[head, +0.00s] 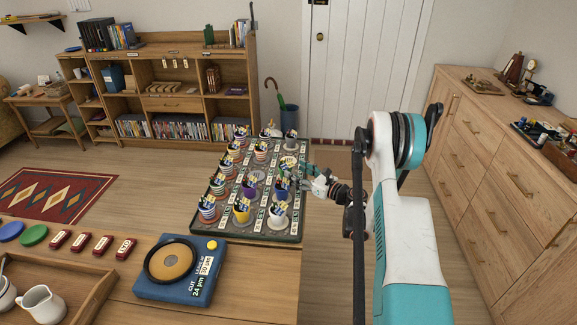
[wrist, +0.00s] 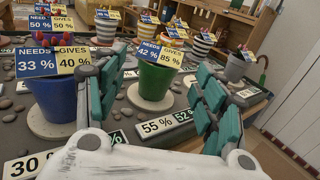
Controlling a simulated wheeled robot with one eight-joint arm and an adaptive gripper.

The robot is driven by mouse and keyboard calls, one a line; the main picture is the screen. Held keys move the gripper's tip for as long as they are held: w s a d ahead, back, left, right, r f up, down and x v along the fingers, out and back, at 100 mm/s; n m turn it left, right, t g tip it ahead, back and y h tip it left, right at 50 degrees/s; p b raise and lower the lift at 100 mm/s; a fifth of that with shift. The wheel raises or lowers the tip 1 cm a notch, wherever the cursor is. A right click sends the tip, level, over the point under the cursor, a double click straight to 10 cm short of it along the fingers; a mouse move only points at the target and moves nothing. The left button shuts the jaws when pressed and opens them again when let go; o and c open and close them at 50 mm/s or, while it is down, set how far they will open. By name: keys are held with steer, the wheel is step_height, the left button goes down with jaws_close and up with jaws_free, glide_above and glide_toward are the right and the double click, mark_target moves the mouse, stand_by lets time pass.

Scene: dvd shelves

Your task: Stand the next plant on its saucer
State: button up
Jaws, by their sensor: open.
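In the wrist view a green pot (wrist: 156,82) with a "42 % / 85 %" sign stands upright on a pale round saucer (wrist: 133,97). My gripper (wrist: 160,72) is open and empty, its teal-padded fingers to either side of the green pot in the picture. I cannot tell whether they touch it. A blue pot (wrist: 52,98) signed "needs 33 %, gives 40 %" stands on a pale saucer (wrist: 40,124) at the left. In the head view my gripper (head: 312,184) is at the right edge of the dark plant tray (head: 262,235).
Pebbles and percent plates lie between saucers. A wooden drawer cabinet (head: 500,170) stands right, and a blue scale (head: 178,285) sits on the front bench. Floor left of the tray is open.

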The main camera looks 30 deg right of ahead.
steer(key=v, duration=0.6)
